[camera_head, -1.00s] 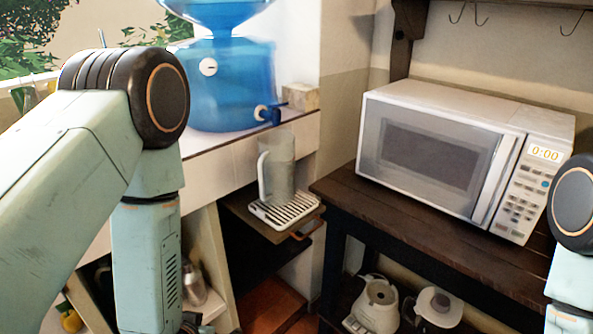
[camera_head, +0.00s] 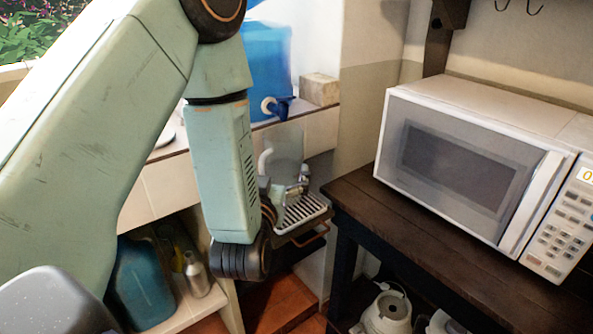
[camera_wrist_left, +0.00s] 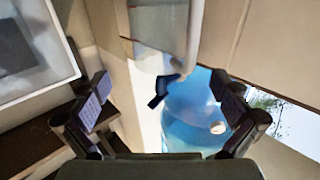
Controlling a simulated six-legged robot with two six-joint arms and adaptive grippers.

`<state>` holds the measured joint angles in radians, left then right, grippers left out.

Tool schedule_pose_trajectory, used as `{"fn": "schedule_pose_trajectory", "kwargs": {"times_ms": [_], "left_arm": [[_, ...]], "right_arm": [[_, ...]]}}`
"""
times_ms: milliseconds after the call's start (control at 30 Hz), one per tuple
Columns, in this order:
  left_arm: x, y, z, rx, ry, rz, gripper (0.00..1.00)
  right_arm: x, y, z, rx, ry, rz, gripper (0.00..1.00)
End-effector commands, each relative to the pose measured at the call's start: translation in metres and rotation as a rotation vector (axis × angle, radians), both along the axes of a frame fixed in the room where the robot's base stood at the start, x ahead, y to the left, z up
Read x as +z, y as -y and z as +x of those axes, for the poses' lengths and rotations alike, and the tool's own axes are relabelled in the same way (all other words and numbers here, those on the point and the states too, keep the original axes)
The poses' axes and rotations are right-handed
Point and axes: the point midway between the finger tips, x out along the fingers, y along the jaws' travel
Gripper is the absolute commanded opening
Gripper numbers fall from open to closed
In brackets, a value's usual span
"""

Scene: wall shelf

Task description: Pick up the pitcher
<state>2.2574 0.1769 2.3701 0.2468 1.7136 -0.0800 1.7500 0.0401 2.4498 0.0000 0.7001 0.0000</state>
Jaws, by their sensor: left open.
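The clear pitcher (camera_head: 287,143) with a white handle stands upright on a white slatted drip tray (camera_head: 304,211), below the tap of the blue water dispenser. Nothing is between the fingertips there. Contact with the pitcher cannot be told. My right gripper is out of view.
The blue dispenser (camera_head: 268,72) stands on the counter behind, with a small block (camera_head: 319,89) beside it. A white microwave (camera_head: 458,160) sits on a dark wooden table to the right. A blue jug (camera_head: 143,283) and a bottle (camera_head: 196,275) are on the lower shelf.

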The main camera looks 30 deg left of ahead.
Motion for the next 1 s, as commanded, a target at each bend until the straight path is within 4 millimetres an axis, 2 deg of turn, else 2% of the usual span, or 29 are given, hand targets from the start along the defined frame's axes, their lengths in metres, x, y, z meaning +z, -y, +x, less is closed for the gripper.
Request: {"fn": "schedule_pose_trajectory", "kwargs": {"times_ms": [267, 633, 933, 1000], "left_arm": [[0.001, -0.015, 0.018, 0.009, 0.005, -0.002, 1.0], [0.001, -0.03, 0.063, 0.005, 0.004, -0.001, 1.0], [0.001, -0.029, 0.07, 0.001, 0.001, 0.0, 1.0], [0.001, -0.029, 0.071, 0.001, 0.001, -0.001, 0.95]], "right_arm": [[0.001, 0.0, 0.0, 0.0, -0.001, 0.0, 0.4], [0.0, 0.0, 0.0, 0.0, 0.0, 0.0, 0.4], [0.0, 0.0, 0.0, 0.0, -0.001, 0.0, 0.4], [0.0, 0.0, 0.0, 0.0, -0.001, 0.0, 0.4]]}}
